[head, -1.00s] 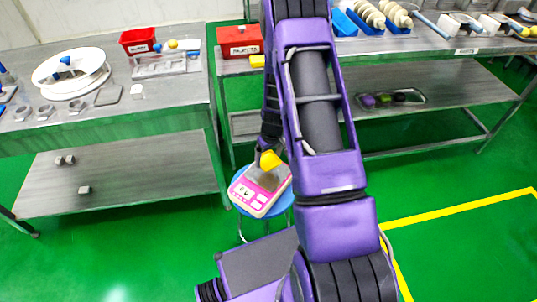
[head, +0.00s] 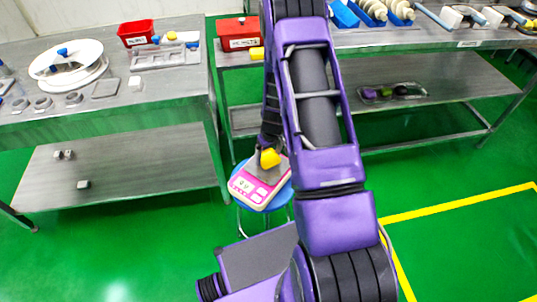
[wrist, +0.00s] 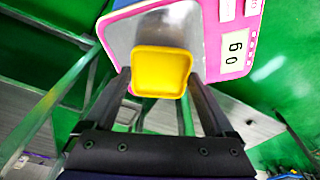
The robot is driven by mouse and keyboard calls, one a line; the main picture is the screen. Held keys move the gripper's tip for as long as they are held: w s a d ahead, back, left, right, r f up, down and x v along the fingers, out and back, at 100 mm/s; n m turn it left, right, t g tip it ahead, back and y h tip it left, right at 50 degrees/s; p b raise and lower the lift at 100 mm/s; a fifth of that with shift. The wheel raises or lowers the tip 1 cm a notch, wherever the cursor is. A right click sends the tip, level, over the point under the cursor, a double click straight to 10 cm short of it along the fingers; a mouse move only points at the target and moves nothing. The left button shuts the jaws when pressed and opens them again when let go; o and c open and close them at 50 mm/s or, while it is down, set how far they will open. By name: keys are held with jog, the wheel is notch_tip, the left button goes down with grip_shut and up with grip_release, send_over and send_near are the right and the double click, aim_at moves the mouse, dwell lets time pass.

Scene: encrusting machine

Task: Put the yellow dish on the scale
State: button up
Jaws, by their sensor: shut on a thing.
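The yellow dish (head: 269,158) is a small square dish. My gripper (head: 266,149) is shut on it; in the wrist view the dish (wrist: 161,72) sits between my two fingertips (wrist: 160,82). The scale (head: 249,190) is pink and white with a metal plate, and stands on a blue round stool. In the wrist view the dish appears over the plate of the scale (wrist: 134,32), toward its edge. I cannot tell whether the dish touches the plate. My arm hides part of the scale's right side in the head view.
The blue stool (head: 283,197) stands on the green floor. A metal table (head: 120,105) with trays and parts is to the left. A shelved bench with a red box (head: 239,42) is behind. Open floor lies at right, marked by a yellow line (head: 450,206).

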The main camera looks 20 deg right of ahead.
jog(key=shift+f+b, duration=0.35)
jog(key=shift+f, duration=0.95)
dwell(0.4)
jog(key=o, duration=1)
jog(key=shift+r+p, duration=2.25)
jog(key=shift+r, duration=1.75)
